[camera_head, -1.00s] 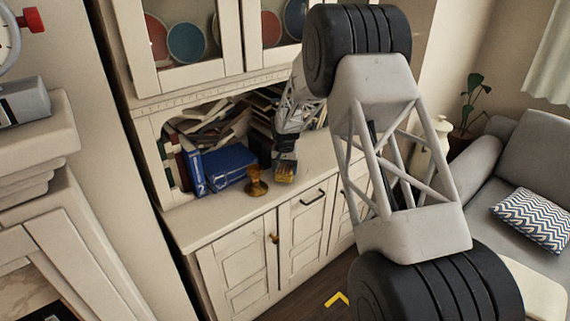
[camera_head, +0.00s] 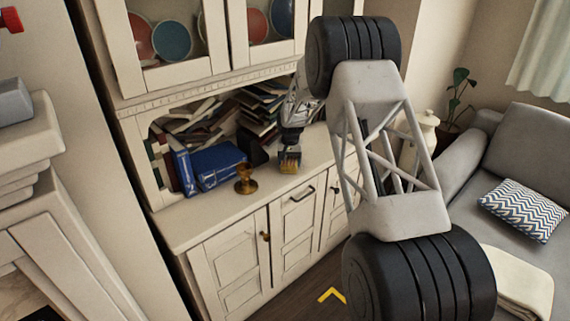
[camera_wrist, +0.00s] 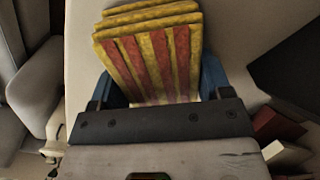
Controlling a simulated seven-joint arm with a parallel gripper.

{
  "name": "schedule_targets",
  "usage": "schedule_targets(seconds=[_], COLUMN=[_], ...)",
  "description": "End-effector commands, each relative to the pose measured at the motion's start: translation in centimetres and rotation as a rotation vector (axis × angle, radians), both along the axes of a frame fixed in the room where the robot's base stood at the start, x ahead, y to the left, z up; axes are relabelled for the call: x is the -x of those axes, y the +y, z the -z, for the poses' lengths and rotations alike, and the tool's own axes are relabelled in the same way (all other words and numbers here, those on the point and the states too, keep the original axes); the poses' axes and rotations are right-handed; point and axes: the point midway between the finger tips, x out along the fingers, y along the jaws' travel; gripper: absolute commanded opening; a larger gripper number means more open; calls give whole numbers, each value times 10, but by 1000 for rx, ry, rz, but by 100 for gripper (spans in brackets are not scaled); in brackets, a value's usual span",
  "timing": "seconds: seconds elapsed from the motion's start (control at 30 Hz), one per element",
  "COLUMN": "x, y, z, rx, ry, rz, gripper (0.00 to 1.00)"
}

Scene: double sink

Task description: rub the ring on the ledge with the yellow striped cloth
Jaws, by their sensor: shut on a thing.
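My gripper (camera_head: 290,152) is over the white ledge (camera_head: 215,217) of the cabinet, right of a small brass stand. It is shut on the folded yellow cloth with red stripes (camera_wrist: 150,60), which fills the space between its blue fingers in the wrist view. In the head view the cloth (camera_head: 289,168) is a small yellow patch under the gripper, at or just above the ledge; I cannot tell whether it touches. I cannot make out a ring mark on the ledge in either view.
The brass stand (camera_head: 245,181) is close left of the gripper. Blue books (camera_head: 215,163) and a heap of other books (camera_head: 265,110) fill the niche behind. A white lidded jar (camera_head: 428,130) stands farther right. The ledge's front strip is bare.

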Motion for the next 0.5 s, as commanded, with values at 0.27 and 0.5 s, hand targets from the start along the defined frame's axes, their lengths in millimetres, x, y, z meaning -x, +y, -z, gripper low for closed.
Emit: schedule_targets(seconds=[0.27, 0.5], x=[-12, -16], y=[-12, -16], z=[3, 2], rx=[0, 0], ry=[0, 0], rz=[0, -1], gripper=[53, 53])
